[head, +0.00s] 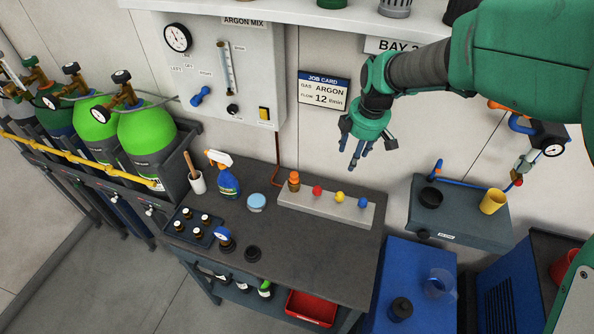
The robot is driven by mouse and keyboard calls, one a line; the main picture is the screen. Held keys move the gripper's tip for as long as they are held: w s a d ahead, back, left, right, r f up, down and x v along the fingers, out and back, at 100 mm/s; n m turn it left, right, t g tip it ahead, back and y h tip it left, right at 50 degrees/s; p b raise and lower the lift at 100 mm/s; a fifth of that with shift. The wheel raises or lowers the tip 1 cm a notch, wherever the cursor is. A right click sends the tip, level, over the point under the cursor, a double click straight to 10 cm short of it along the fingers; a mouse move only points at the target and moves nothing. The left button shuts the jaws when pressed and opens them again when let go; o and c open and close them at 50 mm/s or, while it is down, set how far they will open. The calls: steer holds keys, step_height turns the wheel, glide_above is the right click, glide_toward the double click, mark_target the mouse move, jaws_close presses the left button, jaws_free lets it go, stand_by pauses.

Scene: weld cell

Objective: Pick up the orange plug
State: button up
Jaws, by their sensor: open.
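The orange plug (294,179) stands upright at the left end of a light grey block (335,212) on the dark workbench. It is taller than the red, yellow and blue knobs in the same row. My gripper (369,153) is open and empty, with its fingers pointing down. In the picture it is above and to the right of the plug, clearly apart from it. Nothing hides the plug.
On the bench (300,258) stand a spray bottle (228,183), a light blue tin (256,202), a cup with a brush (197,182) and a tray of small bottles (186,235). A copper pipe (277,155) runs down behind the plug.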

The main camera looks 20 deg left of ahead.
steer(key=w+a+f+n+g+p, duration=0.1)
steer(key=w+a+f+n+p, duration=0.2)
steer(key=a+f+n, duration=0.55)
steer(key=n+h+p, duration=0.1)
steer(key=n+p, duration=0.2)
glide_above(294, 174)
steer(key=shift+g, duration=0.3)
step_height(294, 174, down, 4)
steer(key=shift+f, duration=0.15)
steer(key=shift+f, duration=0.1)
steer(key=shift+f, duration=1.15)
steer(key=shift+f, duration=2.5)
steer(key=shift+c, duration=0.3)
